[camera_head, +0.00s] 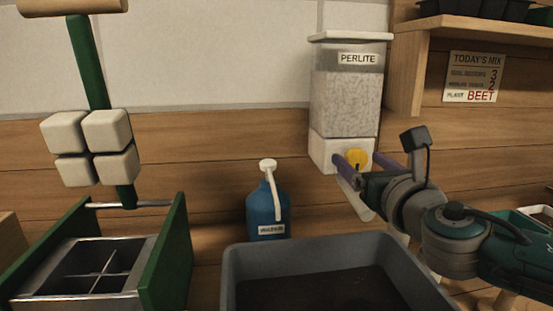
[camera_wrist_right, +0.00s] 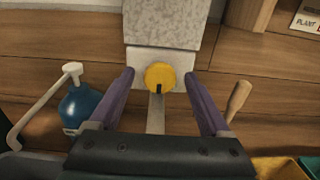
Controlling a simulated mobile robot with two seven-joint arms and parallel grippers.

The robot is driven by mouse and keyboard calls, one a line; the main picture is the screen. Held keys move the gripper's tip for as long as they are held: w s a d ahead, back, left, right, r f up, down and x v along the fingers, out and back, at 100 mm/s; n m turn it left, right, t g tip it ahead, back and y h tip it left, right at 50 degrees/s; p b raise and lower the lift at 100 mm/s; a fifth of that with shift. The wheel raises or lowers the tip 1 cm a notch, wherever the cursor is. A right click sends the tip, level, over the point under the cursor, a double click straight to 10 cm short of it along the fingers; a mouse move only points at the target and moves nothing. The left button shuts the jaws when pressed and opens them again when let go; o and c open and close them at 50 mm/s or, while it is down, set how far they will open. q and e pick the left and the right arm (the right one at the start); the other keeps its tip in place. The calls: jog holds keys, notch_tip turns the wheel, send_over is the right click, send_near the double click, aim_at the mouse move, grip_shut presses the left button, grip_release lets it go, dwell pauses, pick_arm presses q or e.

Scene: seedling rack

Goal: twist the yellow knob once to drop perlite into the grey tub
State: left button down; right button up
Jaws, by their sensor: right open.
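The yellow knob (camera_head: 357,159) is on the white base of the perlite dispenser (camera_head: 346,92), which hangs on the wall above the tub. The dispenser's clear bin holds pale perlite. In the right wrist view the knob (camera_wrist_right: 160,76) shows its dark mark pointing down. My right gripper (camera_head: 360,160) is open, its purple fingers (camera_wrist_right: 157,80) to either side of the knob with gaps on both sides. The grey tub (camera_head: 232,262) stands below, with dark soil in it. My left gripper is not in view.
A green-sided press (camera_head: 172,244) with a metal grid stands at far left. A shelf (camera_head: 480,29) and a sign (camera_head: 474,77) are at upper right.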

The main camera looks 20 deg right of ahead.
grip_shut()
dwell(0.5)
jog(key=shift+m, duration=0.5)
jog(key=m+b, duration=0.1)
jog(key=m, duration=0.2)
jog(key=shift+f+b, duration=0.1)
jog(key=shift+b, duration=0.3)
jog(key=m+b, duration=0.1)
jog(key=m, duration=0.3)
jog(key=shift+d+m, duration=0.15)
jog(key=shift+m, duration=0.15)
jog(key=m+b, duration=0.1)
jog(key=m, duration=0.3)
jog(key=shift+m, duration=0.3)
jog(key=m, duration=0.4)
jog(key=shift+f+m+b, duration=0.1)
jog(key=shift+m+b, duration=0.2)
jog(key=shift+b, duration=0.1)
